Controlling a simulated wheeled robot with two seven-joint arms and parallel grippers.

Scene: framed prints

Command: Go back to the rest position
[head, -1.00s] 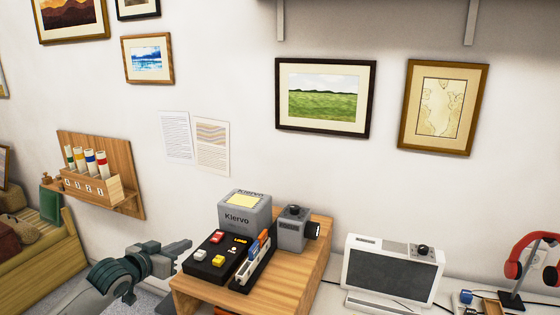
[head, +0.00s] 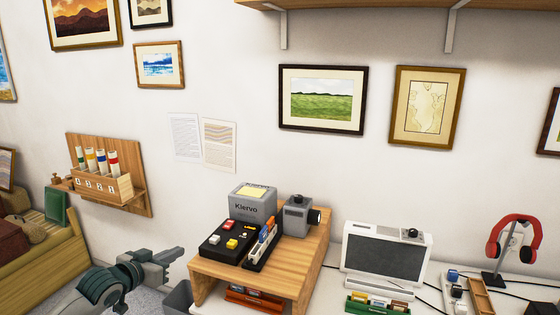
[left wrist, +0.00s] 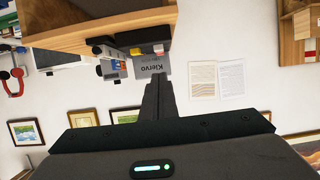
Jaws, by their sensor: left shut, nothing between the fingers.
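My left gripper (head: 172,256) is in the lower left of the head view, in the air left of the wooden desk stand (head: 295,262). Its fingers are shut with nothing between them, and it touches nothing that I can see. In the left wrist view, which looks upside down, the shut fingers (left wrist: 156,92) point toward the grey Klervo box (left wrist: 150,64). My right gripper is not in either view.
On the stand are a black button box (head: 230,240), the Klervo box (head: 253,204) and a grey camera-like device (head: 298,216). A white-framed monitor (head: 385,256) and red headphones (head: 514,238) stand to the right. A grey bin (head: 178,297) is below the gripper.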

